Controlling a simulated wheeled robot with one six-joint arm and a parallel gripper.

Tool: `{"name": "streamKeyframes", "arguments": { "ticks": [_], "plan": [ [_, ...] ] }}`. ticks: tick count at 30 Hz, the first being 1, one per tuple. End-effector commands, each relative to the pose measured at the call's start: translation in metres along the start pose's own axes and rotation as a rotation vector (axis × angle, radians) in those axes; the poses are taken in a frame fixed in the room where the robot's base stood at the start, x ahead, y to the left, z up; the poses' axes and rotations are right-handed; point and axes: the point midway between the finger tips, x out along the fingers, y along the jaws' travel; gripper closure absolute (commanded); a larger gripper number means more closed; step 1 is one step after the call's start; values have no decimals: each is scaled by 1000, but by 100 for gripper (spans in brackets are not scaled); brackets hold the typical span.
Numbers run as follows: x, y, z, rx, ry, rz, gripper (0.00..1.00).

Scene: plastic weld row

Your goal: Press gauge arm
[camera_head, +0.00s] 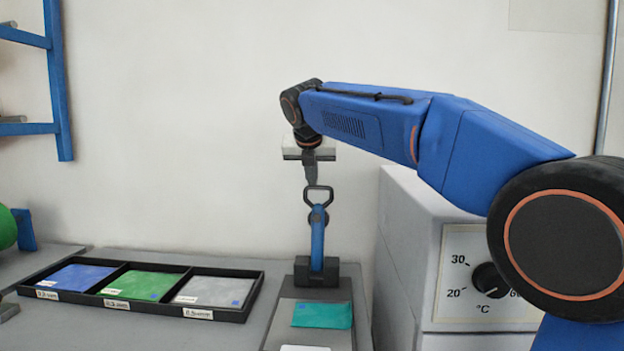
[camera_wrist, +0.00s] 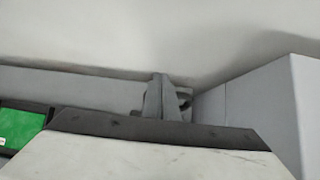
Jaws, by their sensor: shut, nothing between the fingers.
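The gauge arm (camera_head: 317,240) is a blue upright lever with a black loop handle (camera_head: 318,196) on top. It rises from a dark block (camera_head: 316,273) at the back of a grey plate (camera_head: 277,332). A teal piece (camera_head: 321,315) lies on the plate in front of the block. My gripper (camera_head: 310,180) is shut and empty, pointing down at the top of the loop handle. I cannot tell whether its tips touch the handle. In the wrist view, my pale gripper body fills the lower part and hides what lies beneath.
A black three-compartment tray (camera_head: 134,304) with blue, green and grey sheets lies left of the plate. A large pale cabinet (camera_head: 408,250) with a temperature dial (camera_head: 490,280) stands close on the right. The wall is behind. A blue frame (camera_head: 60,90) is at upper left.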

Motion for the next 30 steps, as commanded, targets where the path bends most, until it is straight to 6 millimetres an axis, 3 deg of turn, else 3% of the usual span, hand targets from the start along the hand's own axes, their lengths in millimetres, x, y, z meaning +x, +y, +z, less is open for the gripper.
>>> {"name": "streamKeyframes", "arguments": {
  "ticks": [6,11,30],
  "plan": [
    [-4,1,0,0,0,2,100],
    [-21,1,0,0,-1,3,100],
    [-144,0,1,0,-1,2,100]
  ]
}}
